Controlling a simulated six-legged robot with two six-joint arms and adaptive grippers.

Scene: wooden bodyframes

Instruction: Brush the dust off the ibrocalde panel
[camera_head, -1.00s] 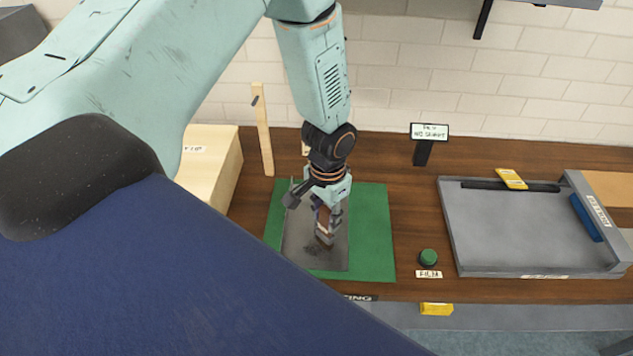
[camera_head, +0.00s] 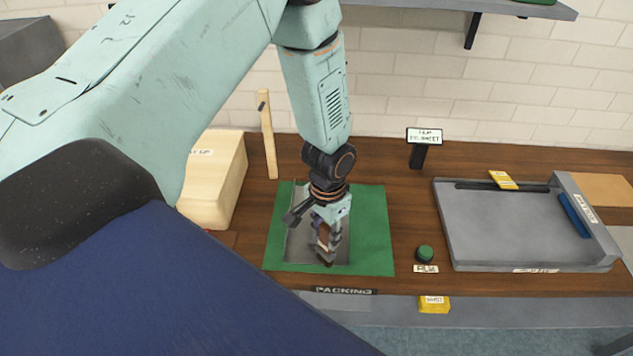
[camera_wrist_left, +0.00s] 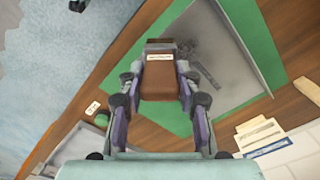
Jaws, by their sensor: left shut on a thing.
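My left gripper (camera_head: 328,232) is shut on a brown brush (camera_wrist_left: 160,80) with a pale label and a dark end. It holds the brush pointing down over the near part of the grey panel (camera_head: 299,240). In the left wrist view the panel (camera_wrist_left: 235,55) carries a dark patch of dust (camera_wrist_left: 192,60) beyond the brush. Whether the bristles touch the panel is hard to tell. The panel lies on a green mat (camera_head: 372,230), and the gripper and brush hide part of it. My right gripper is not in view.
A grey tray (camera_head: 500,230) stands at the right. A green button (camera_head: 425,253) and a yellow block (camera_head: 434,305) are nearer. A small sign (camera_head: 424,136) stands behind.

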